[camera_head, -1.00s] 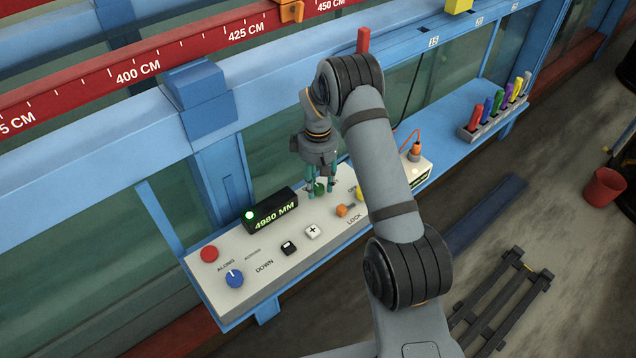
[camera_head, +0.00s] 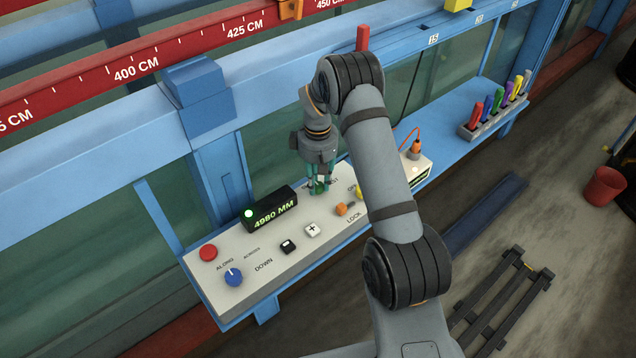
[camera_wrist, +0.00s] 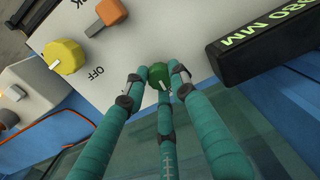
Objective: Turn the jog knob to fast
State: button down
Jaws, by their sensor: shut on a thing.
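The green knob (camera_wrist: 158,75) sits on the pale control panel (camera_wrist: 190,25) and has a white pointer line. In the wrist view my gripper (camera_wrist: 156,88) has its three teal fingers closed around it. In the head view my gripper (camera_head: 318,188) points down at the panel, right of the dark display (camera_head: 270,210), and mostly hides the green knob (camera_head: 320,187). The knob's lettering is largely covered, so I cannot read which setting it points to.
The panel also carries a blue knob (camera_head: 233,277), a red button (camera_head: 208,252), a black switch (camera_head: 288,247), a white plus button (camera_head: 312,230) and an orange lever (camera_head: 342,209). A yellow knob (camera_wrist: 64,57) shows in the wrist view. Coloured pens (camera_head: 497,100) stand in a rack farther right.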

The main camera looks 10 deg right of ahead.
jog(key=m+b, duration=0.3)
jog(key=shift+w+f+m+b, duration=0.15)
jog(key=shift+w+m+b, duration=0.05)
jog(key=shift+m+b, duration=0.2)
jog(key=m+b, duration=0.4)
jog(key=m, duration=0.1)
jog(key=m+b, duration=0.1)
jog(key=m, duration=0.1)
jog(key=m+b, duration=0.2)
jog(key=m, duration=0.1)
jog(key=shift+r+m, duration=0.2)
jog(key=shift+m, duration=0.1)
jog(key=shift+d+r+m+b, duration=0.1)
jog(key=shift+m+b, duration=0.7)
jog(key=shift+m, duration=0.6)
jog(key=c, duration=1.7)
grip_release()
jog(key=shift+c, duration=0.2)
jog(key=o, duration=0.3)
jog(key=shift+s, duration=0.1)
